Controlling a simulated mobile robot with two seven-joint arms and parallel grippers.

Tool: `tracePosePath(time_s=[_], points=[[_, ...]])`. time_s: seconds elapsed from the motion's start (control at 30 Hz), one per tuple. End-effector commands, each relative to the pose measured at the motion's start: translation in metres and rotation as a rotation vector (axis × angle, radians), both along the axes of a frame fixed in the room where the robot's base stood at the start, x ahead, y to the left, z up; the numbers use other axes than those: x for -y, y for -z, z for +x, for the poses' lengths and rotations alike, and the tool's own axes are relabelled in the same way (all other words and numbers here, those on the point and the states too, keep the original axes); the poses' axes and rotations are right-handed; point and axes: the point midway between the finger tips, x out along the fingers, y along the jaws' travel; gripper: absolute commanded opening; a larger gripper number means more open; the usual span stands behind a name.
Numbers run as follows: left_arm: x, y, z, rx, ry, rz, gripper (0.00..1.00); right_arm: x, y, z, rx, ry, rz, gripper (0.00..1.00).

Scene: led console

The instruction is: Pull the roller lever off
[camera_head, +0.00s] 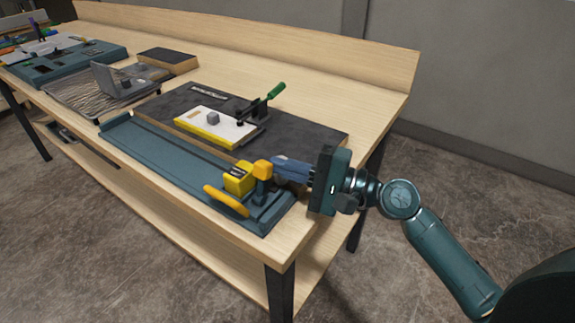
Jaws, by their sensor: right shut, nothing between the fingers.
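A long teal rail base (165,158) with a dark slot lies along the bench's front edge. At its near right end are a yellow block (238,179), an orange-yellow upright knob (263,169) and a slanted yellow handle (226,201). One of these seems to be the roller lever, but I cannot tell exactly which part. My right gripper (284,170) comes in from the right, shut and empty, with its fingertips right beside the orange-yellow knob. I cannot tell whether they touch it. My left gripper is not in view.
Behind the rail, a dark board (305,141) carries a white, yellow-edged plate (199,124) and a clamp with a green handle (276,89). A grey device (113,80) and teal trays stand farther left. The wooden bench (330,88) is bare at the back right.

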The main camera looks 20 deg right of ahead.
Motion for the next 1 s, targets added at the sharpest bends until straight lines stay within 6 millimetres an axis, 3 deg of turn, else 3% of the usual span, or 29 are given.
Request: tracePosePath(time_s=[0.5, 1.0], points=[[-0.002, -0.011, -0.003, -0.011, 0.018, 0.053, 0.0, -0.018, -0.016, -0.014, 0.271, -0.001, -0.347, 0.0], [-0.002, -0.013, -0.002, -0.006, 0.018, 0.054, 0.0, -0.019, -0.016, -0.013, 0.264, 0.0, -0.338, 0.0]])
